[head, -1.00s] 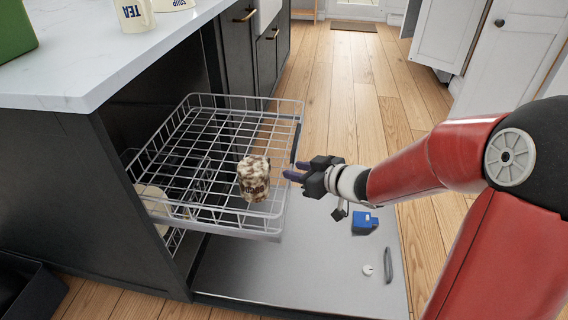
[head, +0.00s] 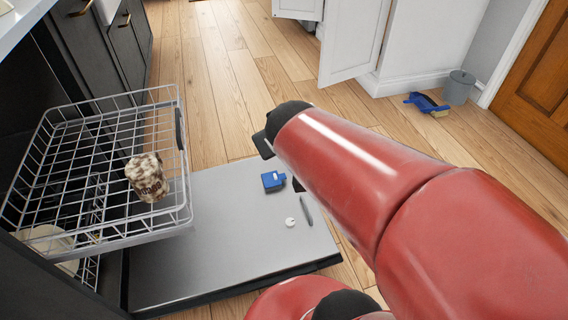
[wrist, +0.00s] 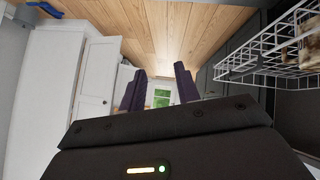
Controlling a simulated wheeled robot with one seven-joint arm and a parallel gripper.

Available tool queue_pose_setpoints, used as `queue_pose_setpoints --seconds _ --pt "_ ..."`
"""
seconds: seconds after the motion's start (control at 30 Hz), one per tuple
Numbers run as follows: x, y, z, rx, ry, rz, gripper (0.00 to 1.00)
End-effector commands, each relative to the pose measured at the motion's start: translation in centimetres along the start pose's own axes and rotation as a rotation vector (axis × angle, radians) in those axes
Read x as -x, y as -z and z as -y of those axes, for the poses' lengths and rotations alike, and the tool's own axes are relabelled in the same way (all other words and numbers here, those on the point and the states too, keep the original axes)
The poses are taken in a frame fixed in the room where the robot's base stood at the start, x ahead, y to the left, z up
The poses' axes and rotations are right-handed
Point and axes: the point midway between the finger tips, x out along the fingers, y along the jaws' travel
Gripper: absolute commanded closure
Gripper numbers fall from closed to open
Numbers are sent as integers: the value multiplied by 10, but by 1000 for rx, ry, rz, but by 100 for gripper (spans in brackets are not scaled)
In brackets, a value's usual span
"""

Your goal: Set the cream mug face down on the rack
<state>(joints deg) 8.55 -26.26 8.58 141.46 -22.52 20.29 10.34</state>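In the head view the wire rack (head: 83,242) is pulled out at the left, over the lowered dishwasher door. A mottled brown-and-cream mug (head: 146,177) sits on it near its right side. A cream piece (head: 5,6) shows at the top left corner on the counter, too cut off to identify. My gripper is mostly hidden behind my red arm there. In the wrist view my gripper (wrist: 160,71) has its two dark fingers apart with nothing between them. The rack (wrist: 265,45) and part of the mottled mug (wrist: 311,48) show at its right edge.
The open door (head: 220,225) carries a blue box (head: 273,181), a white disc (head: 290,222) and a grey strip (head: 306,210). Wooden floor (head: 215,70) is clear beyond. A bin (head: 458,87) and blue dustpan (head: 427,103) stand far right. An open white cabinet door is at the back.

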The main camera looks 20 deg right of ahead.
Motion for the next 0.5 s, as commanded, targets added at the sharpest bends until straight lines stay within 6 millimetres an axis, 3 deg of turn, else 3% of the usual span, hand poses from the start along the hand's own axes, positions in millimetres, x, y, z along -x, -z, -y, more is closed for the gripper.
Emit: queue_pose_setpoints --seconds 0.03,0.2,0.33,0.5 --pt "23 -17 -1 -52 12 51 68" --pt "72 -67 16 -165 137 216 68" --pt "90 -84 27 -193 210 274 68" --pt "93 -87 30 -196 227 289 68"
